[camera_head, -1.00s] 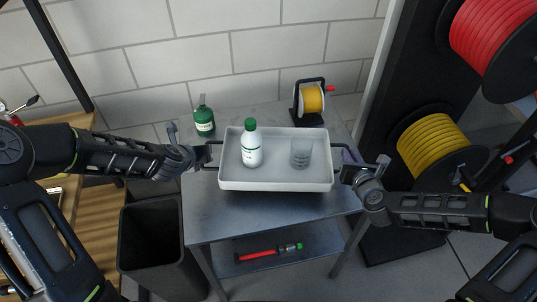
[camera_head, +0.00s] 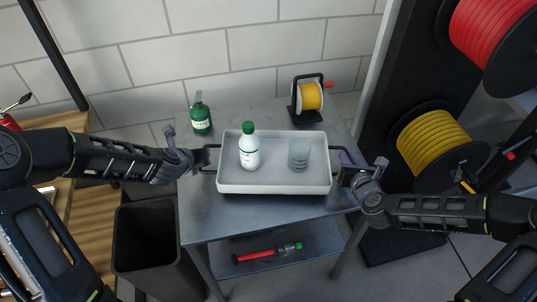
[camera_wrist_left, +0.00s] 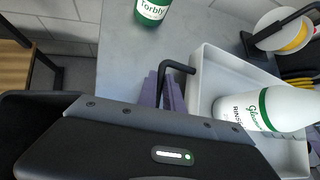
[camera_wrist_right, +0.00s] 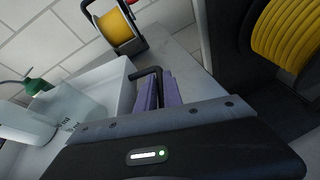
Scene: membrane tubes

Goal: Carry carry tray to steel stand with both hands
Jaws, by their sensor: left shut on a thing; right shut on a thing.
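The white carry tray (camera_head: 275,187) is level over the steel stand (camera_head: 200,225); I cannot tell whether it touches the top. A white bottle with a green cap (camera_head: 249,152) and a clear beaker (camera_head: 299,156) stand upright in it. My left gripper (camera_head: 207,158) is shut on the tray's left black handle, which shows in the left wrist view (camera_wrist_left: 178,67). My right gripper (camera_head: 345,172) is shut on the right handle, which shows in the right wrist view (camera_wrist_right: 147,73). The purple finger pads partly show in both wrist views.
A green canister (camera_head: 201,118) stands at the stand's back left, a small yellow reel (camera_head: 310,97) at its back right. A red tool (camera_head: 262,254) lies on the lower shelf. A dark bin (camera_head: 150,240) is at left; large hose reels (camera_head: 436,142) are at right.

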